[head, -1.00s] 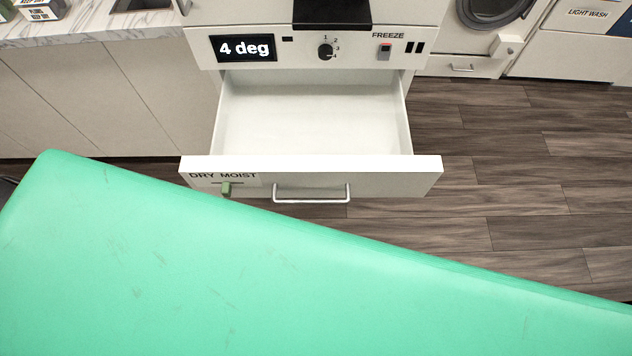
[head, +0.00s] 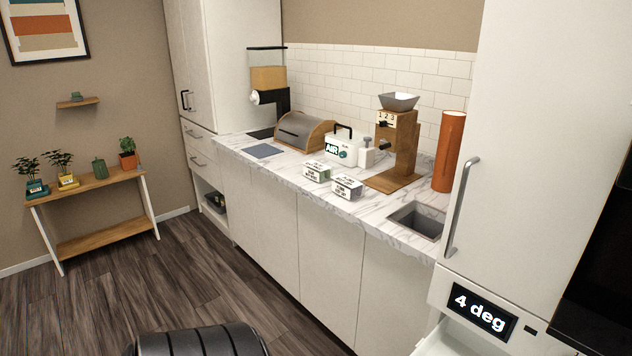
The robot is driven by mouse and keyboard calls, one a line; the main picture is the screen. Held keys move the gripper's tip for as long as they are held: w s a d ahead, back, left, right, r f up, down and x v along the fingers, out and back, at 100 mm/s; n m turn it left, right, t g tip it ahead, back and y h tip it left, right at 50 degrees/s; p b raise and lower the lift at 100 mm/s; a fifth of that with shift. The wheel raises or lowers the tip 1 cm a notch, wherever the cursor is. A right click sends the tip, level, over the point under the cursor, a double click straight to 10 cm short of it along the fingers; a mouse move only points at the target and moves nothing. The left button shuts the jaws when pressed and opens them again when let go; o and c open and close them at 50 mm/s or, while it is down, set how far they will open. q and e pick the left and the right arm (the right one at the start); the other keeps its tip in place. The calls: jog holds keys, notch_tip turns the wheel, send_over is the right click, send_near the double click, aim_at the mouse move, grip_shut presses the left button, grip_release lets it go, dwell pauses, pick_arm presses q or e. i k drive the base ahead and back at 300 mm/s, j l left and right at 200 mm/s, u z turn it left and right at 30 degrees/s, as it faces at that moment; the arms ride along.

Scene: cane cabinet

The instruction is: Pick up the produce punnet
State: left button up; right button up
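I cannot surely make out the produce punnet. Two small labelled boxes stand on the marble counter (head: 405,236): one with a green side (head: 316,172) and one with a dark purple-grey side (head: 347,187). Their print is too small to read, so I cannot tell whether either is the punnet. Neither of my grippers is in view.
The drawer (head: 446,338) under the "4 deg" display (head: 482,312) shows only at the bottom edge. The counter also bears a bread bin (head: 306,131), a wooden grinder (head: 398,148), an orange cylinder (head: 449,151) and a sink (head: 418,220). The dark floor (head: 95,290) is open at left.

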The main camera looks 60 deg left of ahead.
aim_at(319, 172)
jog(key=u, duration=2)
jog(key=i+u, duration=0.1)
jog(key=u, duration=0.85)
jog(key=i+l+u, duration=0.1)
jog(key=u, duration=0.35)
jog(key=i+u, duration=0.1)
jog(key=u, duration=0.35)
jog(key=i+l+u, duration=0.1)
jog(key=u, duration=0.3)
jog(key=l+u, duration=0.4)
jog(key=i+l+u, duration=0.1)
jog(key=l+u, duration=0.15)
jog(key=u, duration=0.15)
jog(key=l+u, duration=0.25)
jog(key=u, duration=0.15)
jog(key=l, duration=0.6)
jog(key=i+l+z, duration=0.1)
jog(key=l, duration=0.5)
jog(key=l+z, duration=0.15)
jog(key=z, duration=0.25)
jog(key=l+z, duration=0.15)
jog(key=z, duration=0.2)
jog(key=l+z, duration=0.15)
jog(key=z, duration=0.25)
jog(key=i+l+z, duration=0.1)
jog(key=z, duration=0.25)
